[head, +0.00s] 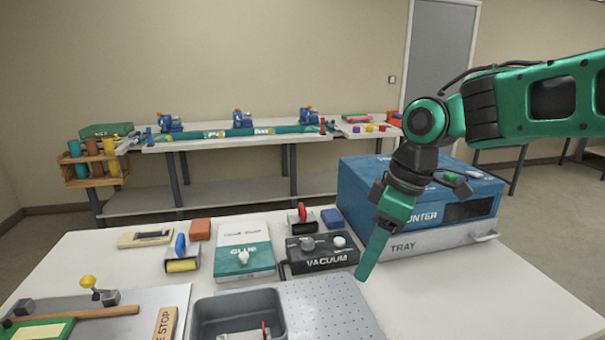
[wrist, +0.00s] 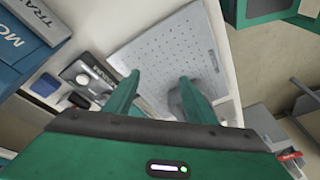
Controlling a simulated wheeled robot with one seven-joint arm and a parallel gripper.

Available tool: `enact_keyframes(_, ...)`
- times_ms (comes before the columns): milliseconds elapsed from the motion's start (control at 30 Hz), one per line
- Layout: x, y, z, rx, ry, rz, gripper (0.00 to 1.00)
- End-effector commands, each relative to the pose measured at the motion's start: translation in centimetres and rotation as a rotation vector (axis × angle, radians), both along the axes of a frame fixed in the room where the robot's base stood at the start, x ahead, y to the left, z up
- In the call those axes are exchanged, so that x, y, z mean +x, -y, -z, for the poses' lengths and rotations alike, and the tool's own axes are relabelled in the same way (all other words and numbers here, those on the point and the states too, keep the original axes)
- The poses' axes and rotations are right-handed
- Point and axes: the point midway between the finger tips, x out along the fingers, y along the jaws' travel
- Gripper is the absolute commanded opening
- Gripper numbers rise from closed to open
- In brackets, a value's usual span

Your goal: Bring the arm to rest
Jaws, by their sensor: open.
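My gripper (head: 366,268) hangs from my green arm at the right in the head view, fingers pointing down and slightly left. It is above the table, in front of the blue machine and right of the vacuum box. In the wrist view my gripper (wrist: 160,95) shows two green fingers spread apart with nothing between them. The perforated plate (wrist: 170,50) lies beyond the fingers.
The blue machine (head: 365,190) with a grey tray (head: 450,238) stands close behind my gripper. The vacuum box (head: 320,258), a glue box (head: 244,250), rollers and a grey bin (head: 205,308) stand on the white table (head: 480,285). Its front right is clear.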

Motion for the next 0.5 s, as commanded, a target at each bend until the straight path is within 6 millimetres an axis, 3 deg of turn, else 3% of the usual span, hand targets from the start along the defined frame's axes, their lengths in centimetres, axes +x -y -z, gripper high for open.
enact_keyframes(33,-0.4,3.3,0.6,-0.021,-0.016,0.142,0.5)
enact_keyframes(100,-1.2,7.8,1.5,-0.047,-0.043,0.345,0.5)
enact_keyframes(167,-2.3,11.4,2.3,-0.068,-0.067,0.52,0.5)
enact_keyframes(300,-6.6,19.2,4.4,-0.106,-0.129,0.93,0.5)
enact_keyframes(400,-10.5,23.5,5.9,-0.125,-0.175,1.198,0.5)
enact_keyframes(500,-14.1,26.3,7.2,-0.138,-0.215,1.416,0.5)
